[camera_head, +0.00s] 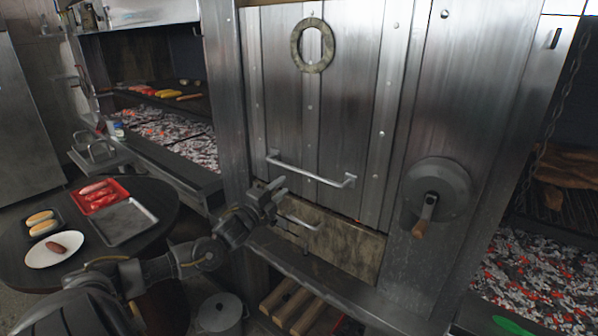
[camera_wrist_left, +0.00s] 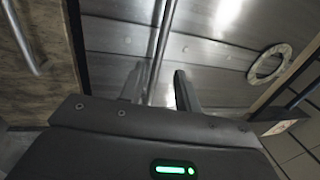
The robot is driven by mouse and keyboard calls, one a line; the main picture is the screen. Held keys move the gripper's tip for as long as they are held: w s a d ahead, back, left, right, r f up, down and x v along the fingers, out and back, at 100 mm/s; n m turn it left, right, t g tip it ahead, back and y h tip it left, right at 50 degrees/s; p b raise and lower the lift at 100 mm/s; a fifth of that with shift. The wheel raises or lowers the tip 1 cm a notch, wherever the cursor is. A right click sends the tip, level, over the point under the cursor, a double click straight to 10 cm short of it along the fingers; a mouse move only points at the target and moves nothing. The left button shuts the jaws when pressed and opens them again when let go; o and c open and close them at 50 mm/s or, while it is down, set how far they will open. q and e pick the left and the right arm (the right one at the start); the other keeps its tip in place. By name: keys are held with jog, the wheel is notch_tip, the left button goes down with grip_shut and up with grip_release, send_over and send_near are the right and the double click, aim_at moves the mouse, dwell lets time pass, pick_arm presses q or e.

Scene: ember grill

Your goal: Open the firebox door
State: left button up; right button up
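The riveted metal door (camera_head: 345,115) of the grill stands upright, looks shut, and carries a horizontal bar handle (camera_head: 310,171). I take it as the firebox door. My left gripper (camera_head: 277,187) is at the handle's left end, just in front of the door. In the left wrist view the bar handle (camera_wrist_left: 160,35) runs toward the gap between the two fingers (camera_wrist_left: 160,88). The fingers are apart, with space beside the bar; I cannot tell whether either touches it. My right gripper is not in view.
Below the door is a mottled panel (camera_head: 345,245) with its own handle (camera_head: 300,222). A crank wheel (camera_head: 437,189) is on the right. A pale ring (camera_head: 312,45) is on the door. A round table (camera_head: 165,195) with food trays stands left, with a pot (camera_head: 220,315) near it.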

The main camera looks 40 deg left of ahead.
aim_at(300, 170)
pick_arm(q)
jog(key=w, duration=0.2)
jog(key=w+r+p, duration=0.1)
jog(key=w, duration=0.2)
jog(key=w+p, duration=0.1)
jog(key=w, duration=0.2)
jog(key=shift+w+r, duration=0.1)
jog(key=shift+r, duration=0.3)
jog(key=shift+w, duration=0.65)
jog(key=shift+c, duration=0.3)
grip_shut()
